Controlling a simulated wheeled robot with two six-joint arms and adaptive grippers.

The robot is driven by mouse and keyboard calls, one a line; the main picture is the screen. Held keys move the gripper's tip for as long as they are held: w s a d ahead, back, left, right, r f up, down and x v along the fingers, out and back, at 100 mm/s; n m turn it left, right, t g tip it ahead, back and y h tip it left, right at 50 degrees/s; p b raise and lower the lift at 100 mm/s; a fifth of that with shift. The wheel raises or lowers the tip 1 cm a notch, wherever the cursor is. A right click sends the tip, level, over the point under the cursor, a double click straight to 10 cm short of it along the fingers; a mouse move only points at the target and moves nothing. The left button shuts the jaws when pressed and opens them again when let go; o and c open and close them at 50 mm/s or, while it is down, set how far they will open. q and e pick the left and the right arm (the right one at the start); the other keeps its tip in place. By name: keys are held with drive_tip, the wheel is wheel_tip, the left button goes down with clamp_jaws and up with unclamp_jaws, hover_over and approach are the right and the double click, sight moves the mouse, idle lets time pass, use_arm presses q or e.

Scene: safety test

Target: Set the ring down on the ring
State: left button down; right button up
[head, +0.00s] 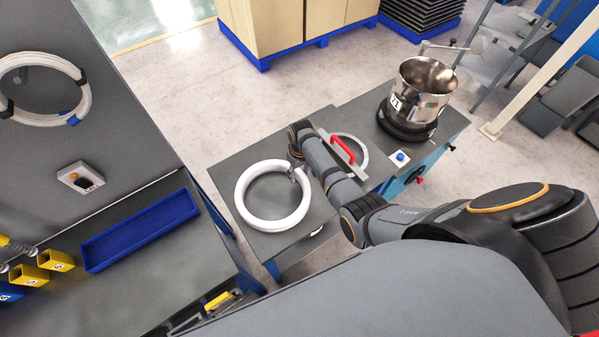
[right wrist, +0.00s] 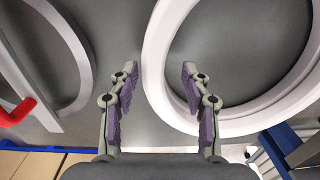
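A thick white ring (head: 270,224) lies flat on the small grey table in the head view. My right gripper (head: 296,172) is at the ring's right edge, toward the back. In the right wrist view the gripper (right wrist: 158,85) is open, and the white ring's band (right wrist: 155,78) shows between its fingers. I cannot tell whether the fingers touch it. A thinner grey ring (head: 362,153) lies on the same table, partly hidden by my right arm. It also shows in the right wrist view (right wrist: 82,60). My left gripper is not in view.
A red handle (head: 343,150) is beside the grey ring. A steel pot (head: 418,92) stands at the table's back right. On the left bench are a white hoop (head: 38,120) with black clips, a button box (head: 80,177) and a blue tray (head: 140,232).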

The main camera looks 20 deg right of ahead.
wheel_tip(320, 180, up, 19)
drive_tip(key=p, duration=0.9)
drive_tip(key=shift+d, duration=0.15)
idle(0.4)
idle(0.3)
idle(0.4)
